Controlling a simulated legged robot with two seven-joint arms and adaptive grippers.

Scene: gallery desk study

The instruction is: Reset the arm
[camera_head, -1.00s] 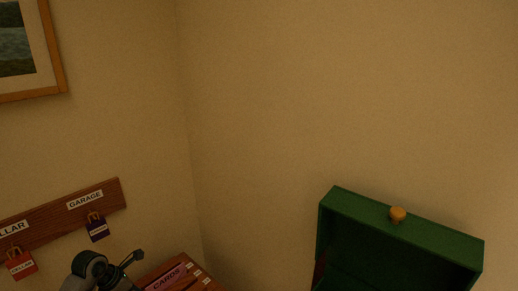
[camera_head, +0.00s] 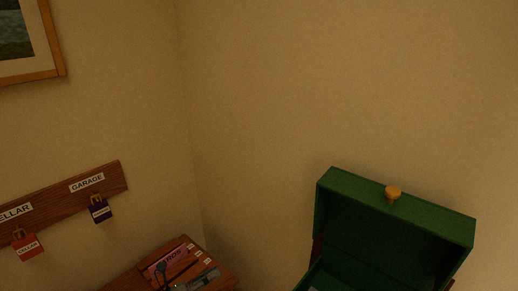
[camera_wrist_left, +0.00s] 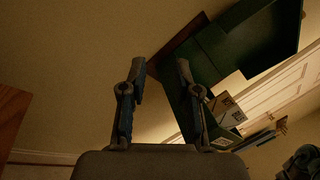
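My left gripper (camera_wrist_left: 161,72) shows in the left wrist view with its two fingers apart and nothing between them. The task names no object. My right gripper cannot be made out in either view.
A green case (camera_head: 395,207) with a raised lid and yellow knob stands at right; it also shows in the wrist view (camera_wrist_left: 262,40). A wooden box (camera_head: 222,272) holds cards. A wall rack (camera_head: 50,212) carries red (camera_head: 27,248) and navy (camera_head: 100,210) tags. A framed picture (camera_head: 35,76) hangs above.

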